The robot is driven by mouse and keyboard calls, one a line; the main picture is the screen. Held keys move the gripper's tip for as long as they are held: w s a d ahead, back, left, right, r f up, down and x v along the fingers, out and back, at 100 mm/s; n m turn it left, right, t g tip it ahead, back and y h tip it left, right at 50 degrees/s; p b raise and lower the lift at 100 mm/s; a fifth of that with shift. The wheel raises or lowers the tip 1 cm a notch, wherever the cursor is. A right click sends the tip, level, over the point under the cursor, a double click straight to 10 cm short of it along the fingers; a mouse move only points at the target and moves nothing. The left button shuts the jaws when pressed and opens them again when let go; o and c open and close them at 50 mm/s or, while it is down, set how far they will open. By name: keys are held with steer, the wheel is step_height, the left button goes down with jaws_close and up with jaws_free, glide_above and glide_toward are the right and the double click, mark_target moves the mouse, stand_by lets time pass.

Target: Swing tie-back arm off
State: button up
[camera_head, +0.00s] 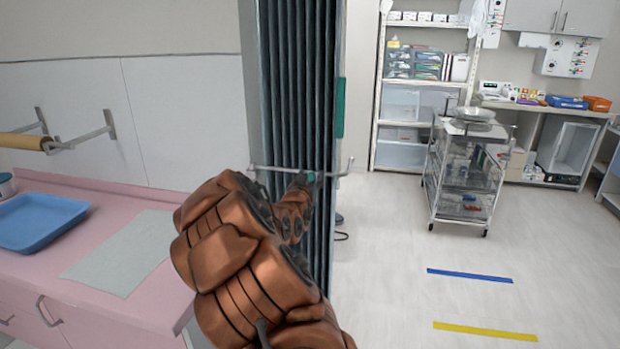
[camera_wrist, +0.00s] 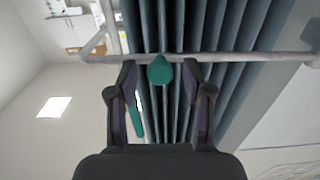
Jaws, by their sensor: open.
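The tie-back arm (camera_head: 268,168) is a thin pale metal bar with upturned ends, lying across the front of the dark grey-blue pleated curtain (camera_head: 295,70). In the wrist view the tie-back arm (camera_wrist: 235,57) crosses the upper part of the picture, with the curtain (camera_wrist: 180,30) bunched behind it. A teal tab (camera_wrist: 160,71) sits at the middle of the bar. My gripper (camera_wrist: 160,82) is open, with one fingertip on each side of the teal tab and a gap at both sides. In the head view my gripper (camera_head: 304,180) partly covers the bar's middle.
A pink counter (camera_head: 40,250) with a blue tray (camera_head: 38,220) and a grey-green sheet (camera_head: 120,252) stands at left. A wheeled cart (camera_head: 462,175) and shelving (camera_head: 412,100) stand at the back right. The floor right of the curtain is clear, with blue and yellow tape strips.

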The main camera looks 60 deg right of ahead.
jaws_close()
stand_by(0.4)
